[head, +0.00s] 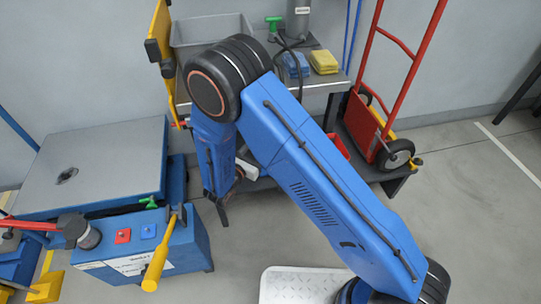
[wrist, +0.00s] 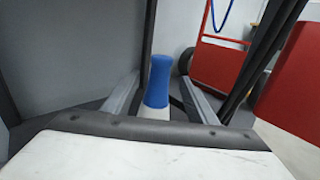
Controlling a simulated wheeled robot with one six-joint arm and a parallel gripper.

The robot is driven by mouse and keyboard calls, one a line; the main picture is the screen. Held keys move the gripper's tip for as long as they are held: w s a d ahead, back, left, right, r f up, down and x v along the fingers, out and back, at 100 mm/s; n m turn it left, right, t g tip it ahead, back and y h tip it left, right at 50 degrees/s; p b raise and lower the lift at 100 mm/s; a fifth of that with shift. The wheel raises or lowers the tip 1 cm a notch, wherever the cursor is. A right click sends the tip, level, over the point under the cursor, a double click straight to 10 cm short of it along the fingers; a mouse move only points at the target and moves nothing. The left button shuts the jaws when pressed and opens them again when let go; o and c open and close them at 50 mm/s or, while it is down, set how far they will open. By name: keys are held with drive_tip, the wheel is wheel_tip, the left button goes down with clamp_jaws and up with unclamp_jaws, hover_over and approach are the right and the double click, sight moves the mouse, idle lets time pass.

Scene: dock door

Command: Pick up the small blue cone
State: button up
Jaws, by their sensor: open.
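The small blue cone (wrist: 160,75), blue above with a pale lower part, stands nearly upright in the middle of the wrist view. My gripper (wrist: 161,82) is open, with one grey finger to the left of the cone and one to the right. The cone shows in line between the fingers, and I see no finger touching it. Its foot is hidden behind the dark edge of my gripper. In the head view my gripper (head: 224,196) hangs low beside the workbench, partly hidden by my arm. I cannot make out the cone there.
A steel workbench (head: 338,84) with a grey tub (head: 210,30) stands behind my arm. A red hand truck (head: 368,125) is at its right. A red bin (head: 338,146) sits on the lower shelf. A blue lift table (head: 95,165) stands left. Floor at right is clear.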

drive_tip(key=shift+x, duration=3.4)
clamp_jaws()
